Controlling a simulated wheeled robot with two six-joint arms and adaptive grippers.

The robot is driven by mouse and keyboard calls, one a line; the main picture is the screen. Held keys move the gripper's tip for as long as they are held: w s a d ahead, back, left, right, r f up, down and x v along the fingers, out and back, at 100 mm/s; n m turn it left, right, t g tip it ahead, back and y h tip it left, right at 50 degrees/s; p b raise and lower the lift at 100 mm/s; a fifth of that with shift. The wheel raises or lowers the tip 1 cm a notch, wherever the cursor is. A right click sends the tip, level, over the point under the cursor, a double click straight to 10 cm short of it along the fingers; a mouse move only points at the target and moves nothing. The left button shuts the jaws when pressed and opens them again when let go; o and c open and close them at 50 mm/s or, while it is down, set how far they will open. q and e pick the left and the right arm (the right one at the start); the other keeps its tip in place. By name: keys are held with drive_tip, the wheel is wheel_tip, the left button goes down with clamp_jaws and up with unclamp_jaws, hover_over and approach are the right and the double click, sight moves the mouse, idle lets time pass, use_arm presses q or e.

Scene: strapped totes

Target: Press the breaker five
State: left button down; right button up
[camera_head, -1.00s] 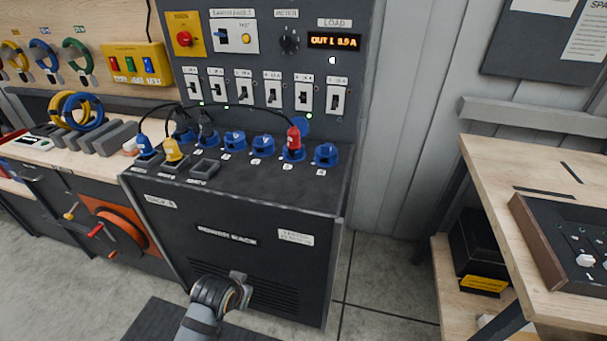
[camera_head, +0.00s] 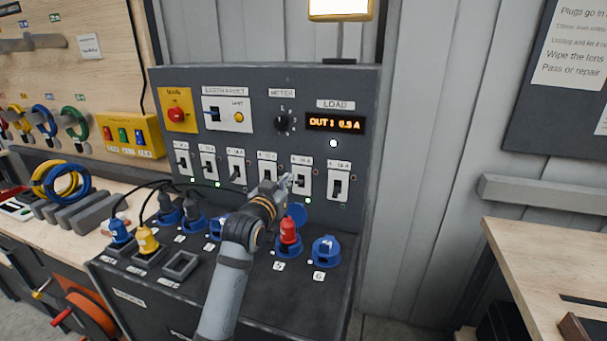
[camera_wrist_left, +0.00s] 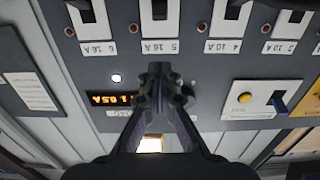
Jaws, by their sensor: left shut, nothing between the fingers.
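Breaker five (camera_head: 302,182) is the fifth white switch from the left in the row of breakers on the dark power rack. My left gripper (camera_head: 284,184) is shut and empty, with its tips just left of breaker five in the head view. I cannot tell whether they touch it. In the left wrist view, which shows the panel upside down, the shut fingers (camera_wrist_left: 162,72) point at the panel in line with the label of breaker five (camera_wrist_left: 160,12). Breaker six (camera_head: 339,184) stands to the right. Breaker four (camera_head: 267,160) is partly hidden by my gripper.
The load display (camera_head: 335,123) is lit above the breakers. A red plug (camera_head: 289,232) stands in a blue socket below breaker five, near my arm. A blue socket (camera_head: 326,250) is at its right. Cables and plugs crowd the left of the rack top.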

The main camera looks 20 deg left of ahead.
use_arm(q)
drive_tip(key=s+r, duration=0.1)
drive_tip(key=s, duration=0.1)
drive_tip(key=p, duration=0.2)
hover_over(299, 182)
drive_tip(key=shift+s+a, duration=0.2)
drive_tip(key=shift+a, duration=0.1)
wheel_tip(299, 182, down, 3)
drive_tip(key=shift+r+p, duration=0.15)
drive_tip(key=shift+p, duration=0.35)
drive_tip(key=shift+s+f, duration=0.5)
drive_tip(key=shift+f, duration=0.1)
drive_tip(key=shift+w+f, duration=0.1)
use_arm(e)
drive_tip(key=r, duration=0.3)
drive_tip(key=shift+s+r, duration=0.15)
drive_tip(key=shift+s, duration=0.15)
drive_tip(key=shift+r, duration=0.1)
